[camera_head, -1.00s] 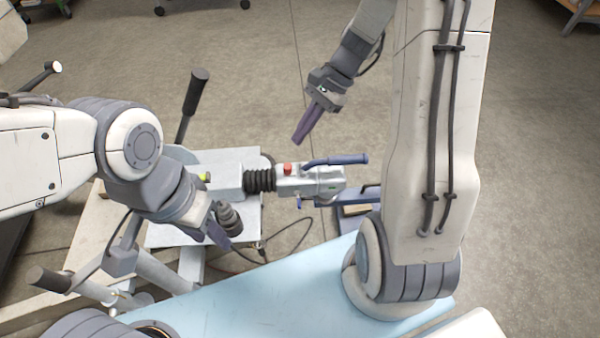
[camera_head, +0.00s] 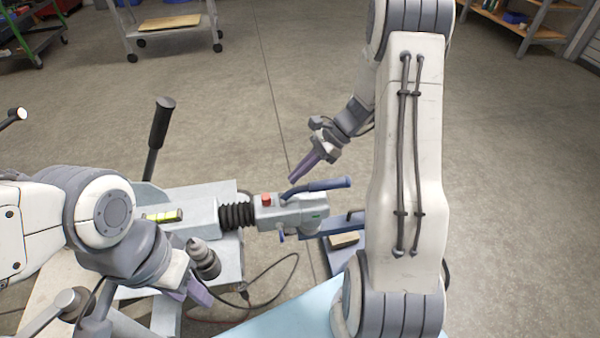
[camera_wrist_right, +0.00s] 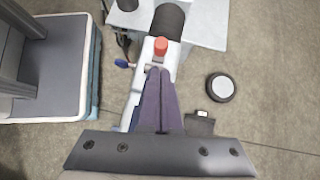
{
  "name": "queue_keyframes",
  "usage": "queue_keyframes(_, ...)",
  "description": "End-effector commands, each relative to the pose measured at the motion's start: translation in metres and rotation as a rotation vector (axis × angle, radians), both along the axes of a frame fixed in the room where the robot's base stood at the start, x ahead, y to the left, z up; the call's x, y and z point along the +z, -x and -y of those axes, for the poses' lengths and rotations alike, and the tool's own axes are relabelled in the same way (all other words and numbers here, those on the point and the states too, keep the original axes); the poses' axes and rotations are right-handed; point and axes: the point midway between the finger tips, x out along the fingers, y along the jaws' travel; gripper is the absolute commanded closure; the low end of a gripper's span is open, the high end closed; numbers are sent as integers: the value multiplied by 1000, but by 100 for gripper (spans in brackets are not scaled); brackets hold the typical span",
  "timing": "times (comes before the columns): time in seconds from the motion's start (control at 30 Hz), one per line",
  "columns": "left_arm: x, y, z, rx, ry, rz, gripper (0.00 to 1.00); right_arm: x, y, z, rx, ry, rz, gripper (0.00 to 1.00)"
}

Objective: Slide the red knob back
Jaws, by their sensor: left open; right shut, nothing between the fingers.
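The red knob (camera_head: 266,199) stands upright on top of the grey metal coupling head (camera_head: 295,210), just right of the black ribbed bellows (camera_head: 237,215). It also shows in the right wrist view (camera_wrist_right: 160,46), just beyond my fingertips. My right gripper (camera_head: 293,179) is shut and empty, its purple fingers pointing down above the coupling, right of and above the knob in the head view. In the wrist view its tips (camera_wrist_right: 160,72) appear apart from the knob. My left gripper (camera_head: 200,295) is open, low at the left, partly hidden by its own wrist.
A blue handle (camera_head: 325,185) rises from the coupling, close to my right fingertips. A tall black-gripped lever (camera_head: 162,125) stands behind the frame at left. A dark cable (camera_head: 275,285) loops in front. A cart (camera_head: 170,25) and shelves stand far back; the floor between is clear.

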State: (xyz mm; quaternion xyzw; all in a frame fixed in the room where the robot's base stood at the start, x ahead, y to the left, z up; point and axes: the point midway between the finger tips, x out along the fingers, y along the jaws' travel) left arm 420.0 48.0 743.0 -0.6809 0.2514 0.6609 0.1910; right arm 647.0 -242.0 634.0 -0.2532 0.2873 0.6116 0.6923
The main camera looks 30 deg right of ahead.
Motion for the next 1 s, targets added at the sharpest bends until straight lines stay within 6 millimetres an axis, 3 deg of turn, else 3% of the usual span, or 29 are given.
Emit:
queue_keyframes(0.1,-12,0,0,0,0,0,58,-21,-1,-18,4,-1,-3,100)
queue_keyframes(0.33,-22,0,0,0,0,0,58,-41,-4,-39,2,1,-1,100)
queue_keyframes(0.83,-22,0,0,0,0,0,58,-45,-6,-46,1,1,1,100)
queue_keyframes(1.0,-14,0,0,0,0,0,58,-43,-10,-64,5,0,-1,100)
